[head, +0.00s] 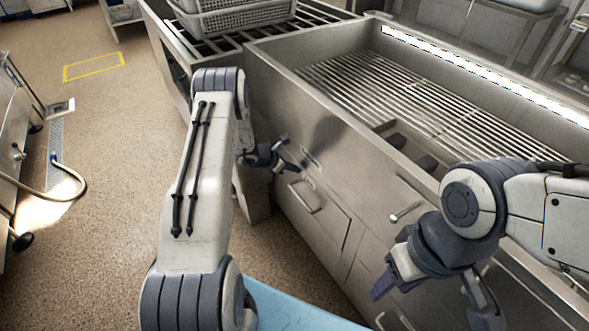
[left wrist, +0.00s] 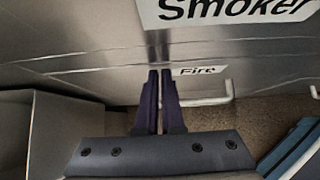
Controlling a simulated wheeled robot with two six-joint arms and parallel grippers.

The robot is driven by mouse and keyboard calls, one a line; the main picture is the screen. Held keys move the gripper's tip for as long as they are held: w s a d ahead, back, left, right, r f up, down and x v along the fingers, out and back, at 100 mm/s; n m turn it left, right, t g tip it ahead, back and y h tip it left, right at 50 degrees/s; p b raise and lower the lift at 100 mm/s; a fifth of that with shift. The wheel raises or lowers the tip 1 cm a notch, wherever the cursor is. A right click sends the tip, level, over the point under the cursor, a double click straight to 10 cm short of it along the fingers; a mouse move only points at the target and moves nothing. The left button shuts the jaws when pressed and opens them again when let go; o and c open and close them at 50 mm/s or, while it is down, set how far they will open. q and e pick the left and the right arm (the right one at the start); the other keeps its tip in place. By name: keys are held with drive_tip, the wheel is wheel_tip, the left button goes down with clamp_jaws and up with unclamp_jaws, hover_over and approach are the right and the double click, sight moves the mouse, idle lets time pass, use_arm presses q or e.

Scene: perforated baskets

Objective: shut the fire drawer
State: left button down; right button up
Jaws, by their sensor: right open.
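The fire drawer shows in the left wrist view as a metal front with a white "Fire" label (left wrist: 198,71) and a pale bar handle (left wrist: 208,101). A larger "Smoker" label (left wrist: 225,10) sits above it. My left gripper (left wrist: 160,73) has its two dark fingers close together, with nothing seen between them, just left of the "Fire" label. Contact cannot be told. In the head view my left gripper (head: 290,152) is at the metal unit's front, near a lower panel with a handle (head: 307,198). My right gripper (head: 432,298) is open and empty, low before the unit.
The long metal unit (head: 345,135) has a slatted grill (head: 400,90) on top. A perforated basket (head: 235,18) stands on the rack behind. Another handle (head: 405,212) sticks out near my right arm. The speckled floor (head: 110,215) to the left is mostly clear; a hose (head: 75,188) lies there.

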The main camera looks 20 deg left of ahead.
use_arm(q)
drive_tip(key=s+a+f+v, duration=0.1)
drive_tip(key=s+f+v, duration=0.1)
drive_tip(key=v, duration=1.1)
drive_tip(key=d+r+m+g+h, duration=0.25)
drive_tip(key=d+r+m, duration=0.45)
drive_tip(key=d, duration=0.6)
drive_tip(key=s+d+r+m+g, duration=0.2)
drive_tip(key=s+d+r+m, duration=0.25)
drive_tip(key=d, duration=0.25)
drive_tip(key=s+d+r+m+g, duration=0.3)
drive_tip(key=s+d+m, duration=0.3)
drive_tip(key=d, duration=0.2)
drive_tip(key=s+d+r+m+y, duration=0.1)
drive_tip(key=s+r+m+y, duration=0.2)
drive_tip(key=s+m, duration=0.65)
drive_tip(key=s+d+r+m+y, duration=0.1)
drive_tip(key=s+r+m+y, duration=0.2)
drive_tip(key=s+m, duration=0.7)
wheel_tip(320, 180, up, 16)
drive_tip(key=s+p, duration=0.1)
drive_tip(key=p, duration=1.6)
drive_tip(key=shift+s+r, duration=0.25)
use_arm(e)
wheel_tip(320, 180, up, 17)
drive_tip(key=s, duration=0.1)
drive_tip(key=shift+a, duration=0.2)
